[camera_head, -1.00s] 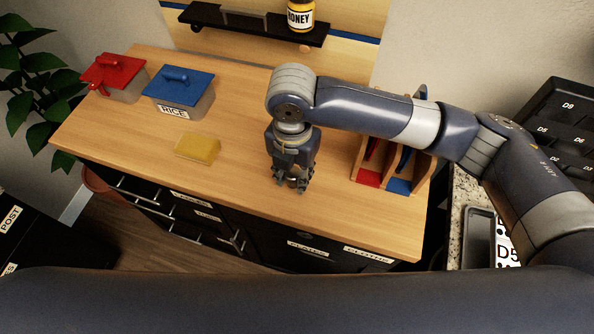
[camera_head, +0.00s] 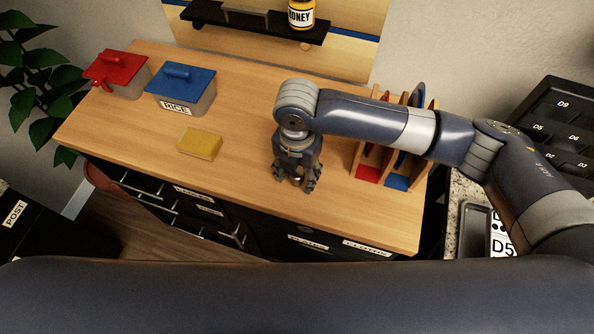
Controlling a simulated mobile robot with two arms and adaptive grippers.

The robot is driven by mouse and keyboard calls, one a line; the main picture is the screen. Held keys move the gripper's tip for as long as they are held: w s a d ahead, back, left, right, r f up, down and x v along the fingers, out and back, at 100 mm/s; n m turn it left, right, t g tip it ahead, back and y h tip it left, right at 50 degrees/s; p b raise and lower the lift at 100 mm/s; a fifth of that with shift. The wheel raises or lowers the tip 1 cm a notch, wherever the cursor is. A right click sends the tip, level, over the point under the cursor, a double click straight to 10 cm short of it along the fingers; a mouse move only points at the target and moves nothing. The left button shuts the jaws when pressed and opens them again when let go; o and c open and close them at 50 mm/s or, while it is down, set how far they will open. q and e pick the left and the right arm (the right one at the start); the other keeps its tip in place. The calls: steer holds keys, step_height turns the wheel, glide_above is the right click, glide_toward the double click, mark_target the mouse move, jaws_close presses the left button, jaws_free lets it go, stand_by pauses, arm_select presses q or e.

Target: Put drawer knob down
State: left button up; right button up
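My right gripper (camera_head: 297,182) points straight down at the wooden counter top (camera_head: 245,175), close to the counter's front edge. A small pale spot shows between its fingertips; it may be the drawer knob, but it is too small and too covered by the fingers to be sure. I cannot tell whether the fingers are closed on it or whether it touches the counter. I see no drawer knob clearly anywhere else. My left gripper is not in view.
A yellow sponge-like block (camera_head: 199,143) lies left of the gripper. A blue-lidded RICE box (camera_head: 181,92) and a red-lidded box (camera_head: 119,74) stand at the back left. A wooden divider rack (camera_head: 357,161) stands close on the right. A honey jar (camera_head: 301,14) is on the shelf.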

mark_target(297, 172)
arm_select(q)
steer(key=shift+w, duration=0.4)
arm_select(e)
steer(key=shift+r, duration=0.15)
steer(key=shift+r, duration=0.25)
arm_select(q)
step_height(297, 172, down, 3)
steer(key=b, duration=0.2)
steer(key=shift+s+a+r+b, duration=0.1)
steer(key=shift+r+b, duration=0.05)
steer(key=shift+b, duration=0.2)
arm_select(e)
step_height(297, 172, up, 12)
steer(key=shift+f, duration=0.25)
